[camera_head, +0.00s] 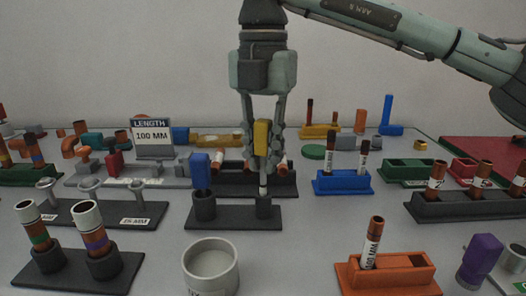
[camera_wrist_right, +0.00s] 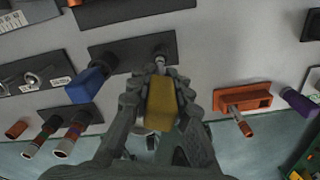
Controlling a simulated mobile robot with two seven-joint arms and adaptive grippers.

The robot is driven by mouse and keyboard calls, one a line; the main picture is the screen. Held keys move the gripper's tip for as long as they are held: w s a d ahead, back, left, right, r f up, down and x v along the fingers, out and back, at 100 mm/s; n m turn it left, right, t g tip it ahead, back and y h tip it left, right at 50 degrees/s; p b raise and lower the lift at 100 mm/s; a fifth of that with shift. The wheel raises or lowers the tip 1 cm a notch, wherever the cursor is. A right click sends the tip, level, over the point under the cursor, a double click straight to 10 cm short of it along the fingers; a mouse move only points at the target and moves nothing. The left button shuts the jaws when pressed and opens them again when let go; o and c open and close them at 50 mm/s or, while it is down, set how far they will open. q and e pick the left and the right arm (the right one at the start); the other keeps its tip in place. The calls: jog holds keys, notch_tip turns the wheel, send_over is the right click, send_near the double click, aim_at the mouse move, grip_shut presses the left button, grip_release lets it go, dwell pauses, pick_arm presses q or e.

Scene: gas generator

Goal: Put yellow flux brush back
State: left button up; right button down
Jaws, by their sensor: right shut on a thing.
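The yellow flux brush (camera_head: 261,136) is upright between the fingers of my right gripper (camera_head: 262,150), which is shut on its yellow handle. Its pale lower end is at the top of the right cup (camera_head: 264,208) of a dark two-cup stand (camera_head: 234,217). I cannot tell how far inside the cup it reaches. A blue brush (camera_head: 201,172) stands in the left cup. In the right wrist view the yellow handle (camera_wrist_right: 160,105) lies between the fingers (camera_wrist_right: 158,82), with the stand (camera_wrist_right: 115,52) beyond. My left gripper is not in view.
A dark rack (camera_head: 268,182) is right behind the stand. A white round container (camera_head: 211,267) is in front. A blue block (camera_head: 342,182) and an orange holder (camera_head: 402,278), both with tubes, are to the right. Bare table lies between the stand and orange holder.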

aim_at(263, 183)
jog(key=shift+f+b, duration=1.45)
jog(key=shift+f, duration=0.6)
jog(key=c, duration=1.3)
grip_release()
jog(key=shift+r, duration=0.1)
